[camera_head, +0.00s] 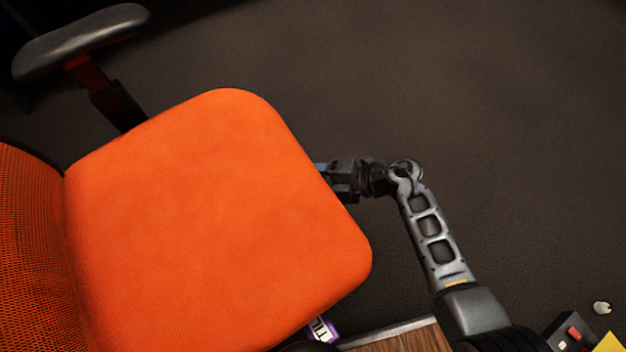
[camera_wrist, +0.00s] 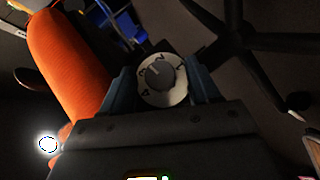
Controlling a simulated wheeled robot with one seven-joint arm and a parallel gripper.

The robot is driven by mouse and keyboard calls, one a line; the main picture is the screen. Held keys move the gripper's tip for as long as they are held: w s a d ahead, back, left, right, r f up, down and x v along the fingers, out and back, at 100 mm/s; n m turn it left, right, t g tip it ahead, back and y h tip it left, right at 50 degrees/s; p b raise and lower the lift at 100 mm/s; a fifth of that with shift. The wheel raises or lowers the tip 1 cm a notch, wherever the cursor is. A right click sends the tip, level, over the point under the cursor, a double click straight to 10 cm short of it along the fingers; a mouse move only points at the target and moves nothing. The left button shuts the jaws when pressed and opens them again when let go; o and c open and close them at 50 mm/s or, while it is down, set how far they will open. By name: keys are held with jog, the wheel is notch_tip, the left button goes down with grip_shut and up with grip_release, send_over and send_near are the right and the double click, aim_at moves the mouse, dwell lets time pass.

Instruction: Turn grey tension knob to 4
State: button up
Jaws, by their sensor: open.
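The grey tension knob (camera_wrist: 158,73) shows in the wrist view, with a round pale dial (camera_wrist: 174,97) around its base that bears dark marks. In the head view, my gripper (camera_head: 323,168) reaches the right edge of the orange seat (camera_head: 215,200), which hides the knob and the fingertips there.
The chair has a black armrest (camera_head: 80,42) at upper left and an orange mesh backrest (camera_head: 35,250). Dark chair base legs (camera_wrist: 250,42) show in the wrist view. A black box with a red part (camera_head: 572,335) lies at lower right. The dark floor right of the chair is mostly clear.

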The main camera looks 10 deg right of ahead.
jog(key=c, duration=1)
jog(key=shift+c, duration=0.2)
jog(key=shift+f, duration=0.1)
jog(key=shift+f+n+t+y+b, duration=0.2)
jog(key=shift+n+t+y+b, duration=0.1)
jog(key=shift+n+y+b, duration=1.5)
jog(key=shift+f+n+t+y+b, duration=0.2)
jog(key=shift+n+t+y+b, duration=0.1)
jog(key=shift+n+y+b, duration=1.5)
jog(key=shift+f+n+t+y+b, duration=0.25)
jog(key=shift+n+y+b, duration=1.05)
jog(key=shift+n, duration=1.3)
